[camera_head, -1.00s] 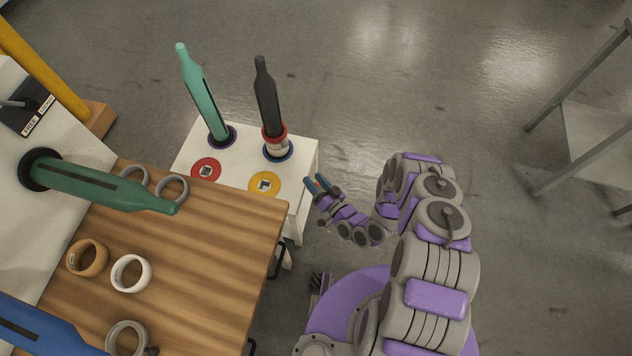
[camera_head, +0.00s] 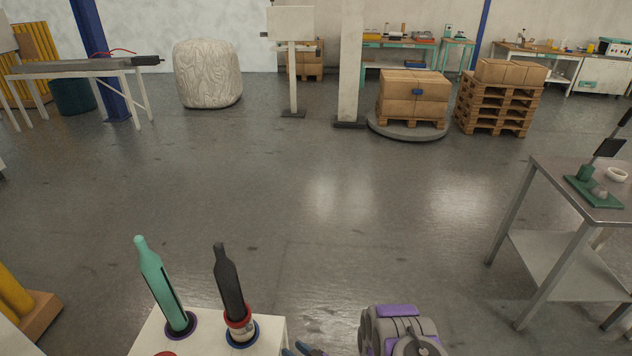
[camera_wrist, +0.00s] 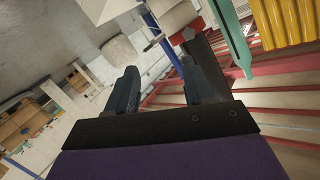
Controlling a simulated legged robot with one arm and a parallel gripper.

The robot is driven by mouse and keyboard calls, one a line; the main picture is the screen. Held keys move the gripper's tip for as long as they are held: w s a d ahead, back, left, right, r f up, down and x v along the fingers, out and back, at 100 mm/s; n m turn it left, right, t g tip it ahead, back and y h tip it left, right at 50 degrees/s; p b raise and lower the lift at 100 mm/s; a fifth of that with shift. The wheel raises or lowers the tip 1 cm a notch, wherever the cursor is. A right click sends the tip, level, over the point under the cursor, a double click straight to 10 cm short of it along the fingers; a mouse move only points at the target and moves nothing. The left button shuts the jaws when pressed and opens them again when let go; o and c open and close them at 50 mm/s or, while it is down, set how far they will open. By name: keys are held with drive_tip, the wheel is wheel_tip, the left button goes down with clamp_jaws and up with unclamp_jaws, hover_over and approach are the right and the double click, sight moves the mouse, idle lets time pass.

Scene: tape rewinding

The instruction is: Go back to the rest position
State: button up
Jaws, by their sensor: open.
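My gripper (camera_head: 303,350) shows only at the bottom edge of the head view, right of the small white stand (camera_head: 278,328). In the wrist view my gripper (camera_wrist: 160,92) has its two fingers apart with nothing held between them. On the stand, a teal spindle (camera_head: 159,285) and a black spindle (camera_head: 228,283) stand upright. A red ring and a pale ring (camera_head: 240,328) sit low around the black spindle. The black spindle (camera_wrist: 205,60) and the teal spindle (camera_wrist: 232,35) also show beyond the fingers in the wrist view.
A metal table (camera_head: 585,215) with a green fixture (camera_head: 594,190) stands at the right. Pallets with boxes (camera_head: 413,95), a pale pillar (camera_head: 351,60) and a wrapped bale (camera_head: 208,75) are far back. The floor between is clear.

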drive_tip(key=w+d+r+g+h, duration=0.1)
drive_tip(key=w+d+r+h, duration=0.4)
drive_tip(key=d+r, duration=0.35)
drive_tip(key=w+d+r+g+h, duration=0.2)
drive_tip(key=w+d+r+h, duration=0.25)
drive_tip(key=d+r, duration=0.35)
drive_tip(key=s+d+r+m+g+h, duration=0.1)
drive_tip(key=s+d+r, duration=0.1)
drive_tip(key=d+r, duration=0.15)
drive_tip(key=s+d+r+h, duration=0.1)
drive_tip(key=s+d+r, duration=0.1)
drive_tip(key=r, duration=0.3)
drive_tip(key=s+d+r+m+g+h, duration=0.2)
drive_tip(key=s+d+r+g, duration=0.15)
drive_tip(key=s+r, duration=0.95)
drive_tip(key=s+a+r+g, duration=0.1)
drive_tip(key=s+r, duration=0.2)
drive_tip(key=s, duration=0.6)
drive_tip(key=s+a+r+m+g+y, duration=0.1)
drive_tip(key=s+a+r+g, duration=0.1)
drive_tip(key=s, duration=0.7)
drive_tip(key=s+a+r+m+g, duration=0.1)
drive_tip(key=s+r, duration=0.2)
drive_tip(key=s, duration=0.6)
drive_tip(key=shift+s+a+r+y, duration=0.3)
drive_tip(key=shift+a+r+y, duration=0.05)
drive_tip(key=shift+r, duration=0.05)
drive_tip(key=shift+g, duration=0.25)
